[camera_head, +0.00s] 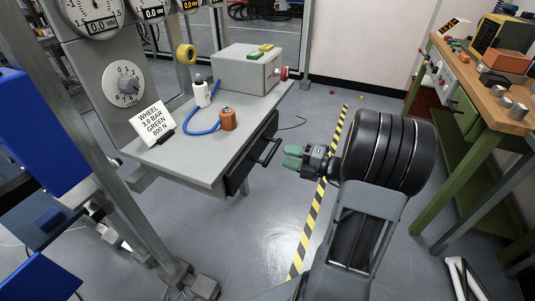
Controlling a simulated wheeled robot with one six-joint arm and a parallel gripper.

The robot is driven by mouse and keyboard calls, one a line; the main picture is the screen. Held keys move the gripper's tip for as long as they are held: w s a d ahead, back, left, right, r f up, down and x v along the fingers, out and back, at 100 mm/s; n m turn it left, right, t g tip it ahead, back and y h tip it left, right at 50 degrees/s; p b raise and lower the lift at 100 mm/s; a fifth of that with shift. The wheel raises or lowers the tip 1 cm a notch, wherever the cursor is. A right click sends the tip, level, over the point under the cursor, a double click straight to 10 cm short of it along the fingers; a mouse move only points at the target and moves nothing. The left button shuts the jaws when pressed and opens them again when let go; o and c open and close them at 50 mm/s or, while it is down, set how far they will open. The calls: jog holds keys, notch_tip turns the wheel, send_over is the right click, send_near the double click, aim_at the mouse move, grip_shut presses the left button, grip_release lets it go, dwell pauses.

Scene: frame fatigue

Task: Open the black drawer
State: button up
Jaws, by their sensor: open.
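The black drawer (237,176) sits under the right edge of a grey table (185,168). Its front carries a black bar handle (268,152), and it looks closed or nearly closed. My gripper (290,157), with greenish fingertips, is to the right of the handle and points left at it. The fingers are open and empty, and a small gap to the handle shows. My arm hides part of the floor on the right.
On the table stand a white bottle (202,92), an orange-brown weight (228,119), a blue hose (190,120), a sign (155,122) and a grey box (246,68). A wooden workbench (480,80) is at right. Striped tape (314,211) crosses the open floor.

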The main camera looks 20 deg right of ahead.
aim_at(259, 148)
jog(key=b+x, duration=0.1)
jog(key=x, duration=0.6)
jog(key=shift+w+a+b, duration=0.2)
jog(key=shift+b, duration=0.1)
grip_shut()
